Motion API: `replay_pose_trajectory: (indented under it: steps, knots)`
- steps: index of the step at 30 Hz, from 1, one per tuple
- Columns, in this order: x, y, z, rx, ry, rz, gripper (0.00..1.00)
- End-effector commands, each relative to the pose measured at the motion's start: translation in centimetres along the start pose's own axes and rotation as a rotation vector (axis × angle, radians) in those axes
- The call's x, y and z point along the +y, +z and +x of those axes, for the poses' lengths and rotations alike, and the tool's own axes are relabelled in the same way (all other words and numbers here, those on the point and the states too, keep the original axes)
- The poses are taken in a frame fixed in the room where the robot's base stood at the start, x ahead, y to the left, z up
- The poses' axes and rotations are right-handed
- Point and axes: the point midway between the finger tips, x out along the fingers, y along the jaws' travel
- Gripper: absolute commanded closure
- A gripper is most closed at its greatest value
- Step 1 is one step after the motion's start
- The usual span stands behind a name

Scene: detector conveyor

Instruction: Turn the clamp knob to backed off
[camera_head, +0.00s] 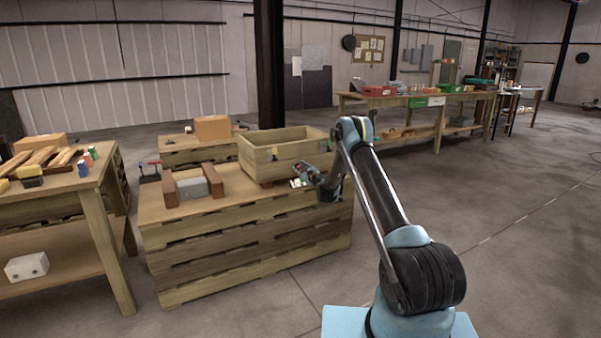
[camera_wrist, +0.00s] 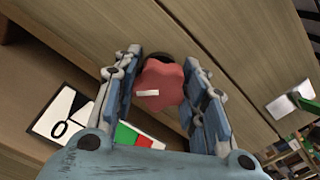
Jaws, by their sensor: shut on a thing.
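The clamp knob (camera_wrist: 163,82) is a red, lobed knob with a short white mark on its face, in the wrist view. It sits in front of a dark round part against a wooden surface. My gripper (camera_wrist: 163,64) has its blue-padded fingers on either side of the knob and is shut on it. A label card (camera_wrist: 62,112) with black, white, green and red areas lies below and left of the knob, partly hidden by my gripper. In the head view my gripper (camera_head: 308,179) is at the right end of the bench top, and the knob cannot be made out there.
A wooden crate (camera_head: 262,156) stands on the slatted bench (camera_head: 245,222), close behind my gripper. A grey block (camera_head: 194,188) between brown wooden blocks lies to the left. Another table (camera_head: 85,190) stands at far left. Open floor (camera_head: 510,230) lies to the right.

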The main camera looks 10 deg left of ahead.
Motion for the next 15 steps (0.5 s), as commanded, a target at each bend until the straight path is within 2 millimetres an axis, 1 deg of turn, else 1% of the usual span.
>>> replay_pose_trajectory:
  steps: [15]
  knots:
    - [0.35,0.05,0.06,-0.002,0.002,-0.486,0.85]
